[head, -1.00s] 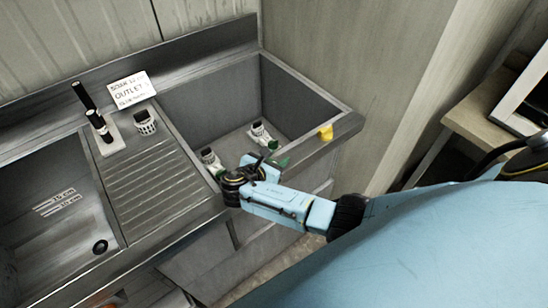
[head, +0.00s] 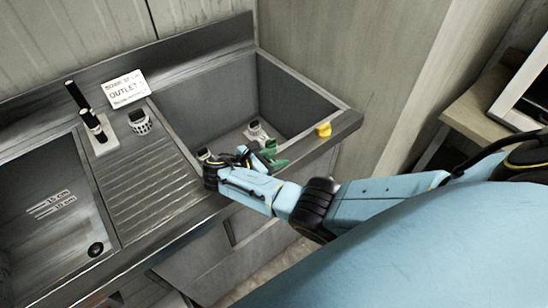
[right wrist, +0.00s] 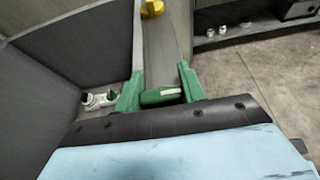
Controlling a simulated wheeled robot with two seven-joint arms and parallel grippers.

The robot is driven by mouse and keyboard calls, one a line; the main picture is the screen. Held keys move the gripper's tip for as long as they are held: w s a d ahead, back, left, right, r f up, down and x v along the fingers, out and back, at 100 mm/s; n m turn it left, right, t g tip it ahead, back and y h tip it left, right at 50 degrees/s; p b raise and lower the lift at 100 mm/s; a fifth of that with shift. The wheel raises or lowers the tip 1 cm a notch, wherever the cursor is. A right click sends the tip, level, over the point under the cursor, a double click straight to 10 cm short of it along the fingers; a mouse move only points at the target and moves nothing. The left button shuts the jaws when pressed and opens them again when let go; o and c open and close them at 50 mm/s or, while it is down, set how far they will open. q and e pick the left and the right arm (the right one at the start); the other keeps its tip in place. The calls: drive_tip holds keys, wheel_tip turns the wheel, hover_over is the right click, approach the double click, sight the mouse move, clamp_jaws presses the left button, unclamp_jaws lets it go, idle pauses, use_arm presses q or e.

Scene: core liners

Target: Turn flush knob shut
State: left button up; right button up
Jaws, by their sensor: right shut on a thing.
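My right gripper (head: 270,157) reaches over the front rim of the right sink basin. Its two green fingers show in the right wrist view (right wrist: 162,80). They are shut on a green knob (right wrist: 162,96) with a pale stripe, lying between them at the rim. In the head view the knob is hard to tell apart from the green fingers. A yellow knob (head: 323,130) sits on the same rim, right of the gripper and apart from it; it also shows at the top of the right wrist view (right wrist: 152,8). My left gripper is not in view.
White fittings (head: 255,132) stand in the right basin (head: 305,95). A ribbed drainboard (head: 150,180) lies left of it, with a slotted cup (head: 139,122), black-handled tools (head: 92,120) and an outlet sign (head: 124,89) behind. A wooden table (head: 480,105) is at the right.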

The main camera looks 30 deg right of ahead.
drive_tip(key=shift+d, duration=0.1)
drive_tip(key=o, duration=1)
drive_tip(key=v, duration=1.3)
drive_tip(key=shift+r, duration=0.2)
